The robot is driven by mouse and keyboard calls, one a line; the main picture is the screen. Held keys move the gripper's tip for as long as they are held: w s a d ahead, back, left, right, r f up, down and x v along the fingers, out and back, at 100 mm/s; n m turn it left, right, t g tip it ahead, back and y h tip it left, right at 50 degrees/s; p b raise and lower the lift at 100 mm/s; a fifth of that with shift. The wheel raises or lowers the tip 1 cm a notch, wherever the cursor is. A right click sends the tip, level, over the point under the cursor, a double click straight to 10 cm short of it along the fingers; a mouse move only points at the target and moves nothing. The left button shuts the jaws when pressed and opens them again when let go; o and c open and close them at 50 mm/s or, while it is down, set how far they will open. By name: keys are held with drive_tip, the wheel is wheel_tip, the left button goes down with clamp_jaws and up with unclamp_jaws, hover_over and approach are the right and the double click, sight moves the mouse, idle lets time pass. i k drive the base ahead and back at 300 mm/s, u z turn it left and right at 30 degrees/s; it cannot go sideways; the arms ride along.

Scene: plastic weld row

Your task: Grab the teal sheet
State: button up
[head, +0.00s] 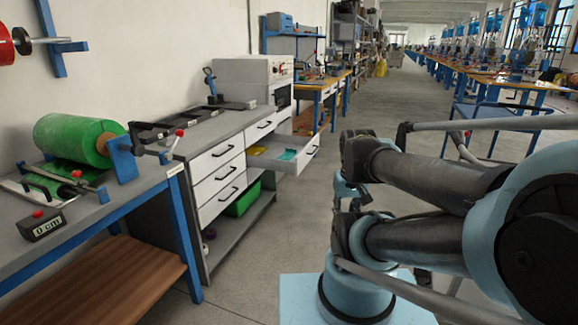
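A small flat teal sheet (288,154) lies in the open drawer (302,154) of the grey-topped cabinet, toward the drawer's front end. It is small and far off, and the drawer's wall hides part of its surroundings. My arm is folded at the right of the head view, and its wrist end is to the right of the drawer, apart from the sheet. The fingers of my gripper cannot be made out among the dark and light-blue links, so its opening is unclear.
A green bin (243,198) stands on the cabinet's lower shelf. A blue-framed bench (170,185) with a green roll (75,137) is at the left. The aisle floor (350,92) beyond the drawer is clear.

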sight(289, 154)
drive_tip(key=z, duration=0.4)
drive_tip(key=k, duration=0.1)
drive_tip(key=u, duration=1)
drive_tip(key=i, duration=2.1)
drive_tip(key=z, duration=0.75)
